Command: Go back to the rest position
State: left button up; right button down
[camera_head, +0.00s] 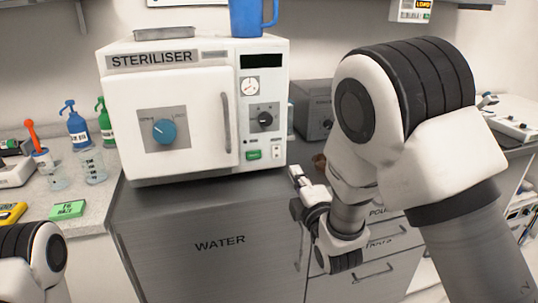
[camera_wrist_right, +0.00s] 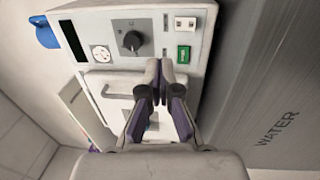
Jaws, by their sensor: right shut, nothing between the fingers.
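My right gripper (camera_head: 297,177) is in front of the lower right of the steriliser, left of my right forearm, in the head view. In the right wrist view its fingers (camera_wrist_right: 160,70) are together and hold nothing, with the steriliser's control panel (camera_wrist_right: 140,37) beyond them. The white steriliser (camera_head: 185,110) has its door shut, with a blue knob and an upright handle. At the lower left of the head view a part of my left arm shows, but its gripper is out of the picture.
The steriliser stands on a grey cabinet marked WATER (camera_head: 200,260). A blue jug (camera_head: 247,17) and a metal tray (camera_head: 164,33) are on top of it. Bottles and beakers crowd the left counter (camera_head: 100,205). A dark grey box (camera_head: 313,108) stands behind my right arm.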

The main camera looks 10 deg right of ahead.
jog(key=s+d+f+m+g+h+p, duration=0.1)
jog(key=s+d+f+m+g+p, duration=0.25)
jog(key=f, duration=0.75)
jog(key=s+d+f+g+p, duration=0.15)
jog(key=s+f+g, duration=0.35)
jog(key=f, duration=0.7)
jog(key=s+f+m+g, duration=0.3)
jog(key=s+f+m, duration=0.1)
jog(key=s, duration=0.5)
jog(key=s+f+m+g+p, duration=0.1)
jog(key=s+f+m+g, duration=0.2)
jog(key=s+m, duration=0.3)
jog(key=s+f+m+g+p, duration=0.1)
jog(key=s+f+m+g, duration=0.3)
jog(key=s, duration=0.9)
jog(key=shift+f+m+g, duration=0.3)
jog(key=shift+m+g, duration=0.25)
jog(key=shift+m, duration=0.2)
